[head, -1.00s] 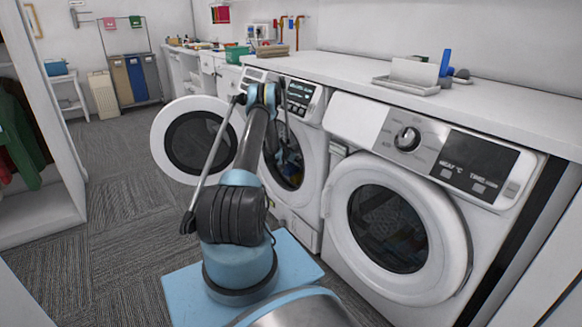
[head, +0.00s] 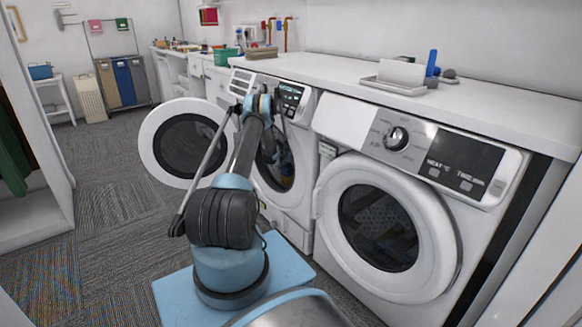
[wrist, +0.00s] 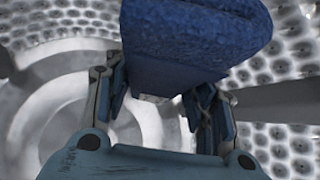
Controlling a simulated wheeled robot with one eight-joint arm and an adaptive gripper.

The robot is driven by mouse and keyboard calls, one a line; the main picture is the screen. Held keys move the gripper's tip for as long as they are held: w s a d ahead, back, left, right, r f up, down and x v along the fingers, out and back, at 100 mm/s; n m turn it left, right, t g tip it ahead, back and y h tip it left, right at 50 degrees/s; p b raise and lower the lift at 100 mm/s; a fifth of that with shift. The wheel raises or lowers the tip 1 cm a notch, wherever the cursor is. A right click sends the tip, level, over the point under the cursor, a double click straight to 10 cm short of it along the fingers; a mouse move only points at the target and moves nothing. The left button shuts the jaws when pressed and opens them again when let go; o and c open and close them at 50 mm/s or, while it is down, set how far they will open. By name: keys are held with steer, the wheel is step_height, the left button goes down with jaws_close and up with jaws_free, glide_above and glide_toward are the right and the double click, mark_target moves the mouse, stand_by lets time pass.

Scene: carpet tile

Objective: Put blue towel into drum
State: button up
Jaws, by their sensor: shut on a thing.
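A blue towel (wrist: 195,40) fills the top middle of the wrist view, a thick folded bundle with a fuzzy surface. My gripper (wrist: 160,98) is shut on it, one finger on each side of its lower part. The perforated metal wall of the drum (wrist: 285,150) surrounds both in the wrist view, so gripper and towel are inside it. In the head view my arm reaches to the round opening of the left washer (head: 297,205).
The left washer's round door (head: 152,152) stands wide open to the left of my arm. A second front-loader (head: 335,262) with its door shut stands close on the right. A white counter (head: 400,92) runs above both. Carpet floor is free at the left.

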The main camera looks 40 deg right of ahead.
steer(key=o, duration=1.7)
steer(key=shift+c, duration=0.2)
steer(key=shift+r, duration=0.1)
steer(key=shift+v, duration=5.95)
